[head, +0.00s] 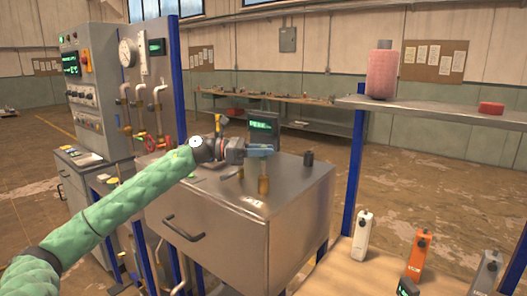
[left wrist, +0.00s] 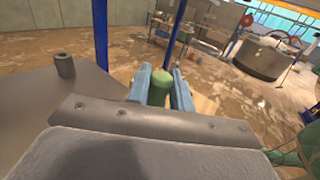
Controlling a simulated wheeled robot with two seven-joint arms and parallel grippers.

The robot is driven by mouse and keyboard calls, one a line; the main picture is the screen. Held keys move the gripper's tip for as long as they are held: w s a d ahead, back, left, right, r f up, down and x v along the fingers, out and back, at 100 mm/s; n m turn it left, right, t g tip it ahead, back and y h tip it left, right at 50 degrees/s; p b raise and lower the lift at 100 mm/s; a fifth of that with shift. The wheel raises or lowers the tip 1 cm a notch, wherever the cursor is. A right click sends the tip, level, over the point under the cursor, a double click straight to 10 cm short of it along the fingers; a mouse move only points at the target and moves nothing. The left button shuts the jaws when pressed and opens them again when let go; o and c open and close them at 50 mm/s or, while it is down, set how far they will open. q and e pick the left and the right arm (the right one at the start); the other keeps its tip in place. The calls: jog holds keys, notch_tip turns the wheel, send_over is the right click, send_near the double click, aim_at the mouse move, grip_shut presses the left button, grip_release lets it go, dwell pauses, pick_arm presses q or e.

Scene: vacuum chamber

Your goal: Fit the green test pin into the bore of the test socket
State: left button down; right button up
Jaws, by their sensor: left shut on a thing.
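My left gripper (head: 262,150) has blue fingers and is over the top of the grey metal chamber box (head: 215,235). In the left wrist view, its fingers (left wrist: 161,88) are closed around the green test pin (left wrist: 159,88), whose rounded green top shows between them. In the head view, a brass-coloured piece (head: 263,186) is directly below the fingers; I cannot tell whether it belongs to the pin. A dark upright cylinder (head: 308,157), perhaps the test socket, stands on the box to the right of the gripper. It also shows in the left wrist view (left wrist: 64,65), apart from the pin.
A small display (head: 263,127) stands behind the gripper. A shelf (head: 440,107) at the right holds a pink bottle (head: 382,72) and a red block (head: 491,108). White (head: 362,235) and orange (head: 418,253) devices stand below. The box top around the dark cylinder looks clear.

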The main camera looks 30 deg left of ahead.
aim_at(263, 160)
pick_arm(q)
jog(key=shift+f+b, duration=2)
jog(key=shift+f, duration=0.2)
jog(key=shift+f, duration=0.15)
jog(key=shift+f+b, duration=0.4)
jog(key=shift+b, duration=0.3)
jog(key=c, duration=1.2)
grip_release()
jog(key=shift+o, duration=0.2)
jog(key=shift+r, duration=0.85)
jog(key=r, duration=0.2)
jog(key=b, duration=0.1)
jog(key=shift+d+r, duration=0.25)
jog(key=shift+r, duration=0.15)
jog(key=d+r, duration=0.6)
jog(key=d, duration=0.5)
jog(key=shift+r+b, duration=0.3)
jog(key=shift+b, duration=0.1)
